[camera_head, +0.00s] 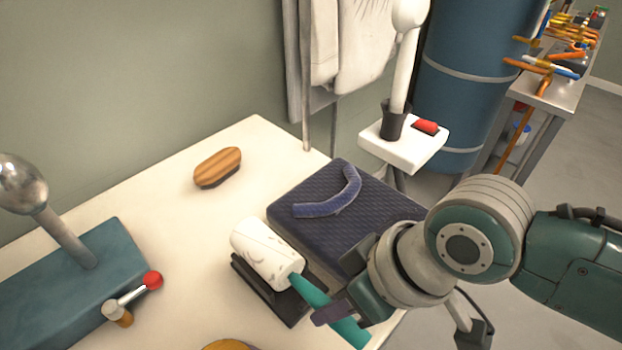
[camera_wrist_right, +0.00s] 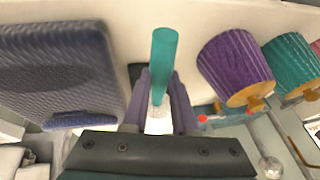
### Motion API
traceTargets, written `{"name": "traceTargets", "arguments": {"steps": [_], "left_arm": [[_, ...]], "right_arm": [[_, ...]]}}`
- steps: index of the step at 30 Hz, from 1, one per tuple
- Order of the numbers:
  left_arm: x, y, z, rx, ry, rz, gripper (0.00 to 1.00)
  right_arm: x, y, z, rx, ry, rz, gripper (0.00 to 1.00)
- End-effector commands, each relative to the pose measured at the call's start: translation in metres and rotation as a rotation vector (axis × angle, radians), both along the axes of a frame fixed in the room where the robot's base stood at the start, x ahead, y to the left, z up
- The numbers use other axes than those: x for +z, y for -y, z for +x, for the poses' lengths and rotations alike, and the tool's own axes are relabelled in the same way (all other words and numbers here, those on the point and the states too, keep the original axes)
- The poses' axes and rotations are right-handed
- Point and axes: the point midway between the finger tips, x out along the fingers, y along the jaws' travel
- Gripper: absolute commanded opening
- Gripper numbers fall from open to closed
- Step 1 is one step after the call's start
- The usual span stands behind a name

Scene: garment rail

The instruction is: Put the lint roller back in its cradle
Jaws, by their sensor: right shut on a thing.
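The lint roller (camera_head: 266,254) has a white, marked roll and a teal handle. My right gripper (camera_head: 338,309) is shut on the handle in the head view. In the right wrist view the teal handle (camera_wrist_right: 164,58) stands between the purple fingers (camera_wrist_right: 160,95), with the white roll partly hidden behind the gripper. The black cradle (camera_head: 272,301) is on the table under the roll, which covers much of it. I cannot tell whether the roll touches the cradle or hovers just above it. My left gripper is not in view.
A dark blue quilted pad (camera_head: 300,225) with a curved blue strip (camera_head: 330,200) lies right beside the cradle. A wooden brush (camera_head: 218,167) lies farther back. A teal machine with a red-knobbed lever (camera_head: 153,280) is at left. Purple (camera_wrist_right: 236,68) and teal (camera_wrist_right: 290,68) spools show in the wrist view.

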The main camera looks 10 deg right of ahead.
Motion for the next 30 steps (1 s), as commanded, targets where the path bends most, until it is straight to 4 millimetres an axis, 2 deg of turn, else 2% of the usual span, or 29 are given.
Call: {"name": "traceTargets", "arguments": {"steps": [12,13,20,21,30], "left_arm": [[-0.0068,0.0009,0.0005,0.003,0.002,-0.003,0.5],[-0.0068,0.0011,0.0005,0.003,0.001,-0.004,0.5],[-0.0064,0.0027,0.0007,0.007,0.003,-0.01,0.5],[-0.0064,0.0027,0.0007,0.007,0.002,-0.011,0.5],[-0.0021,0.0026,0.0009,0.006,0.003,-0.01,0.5]], "right_arm": [[-0.0103,-0.0002,0.0004,-0.001,0.001,0.001,0.0],[-0.0105,-0.0001,0.0002,-0.001,0.0,0.001,0.27],[-0.0104,-0.0002,0.0002,-0.001,0.0,0.001,0.53],[-0.0104,-0.0002,0.0002,-0.001,0.0,0.001,0.56],[-0.0046,-0.0001,0.0002,0.0,0.001,0.001,0.56]]}}
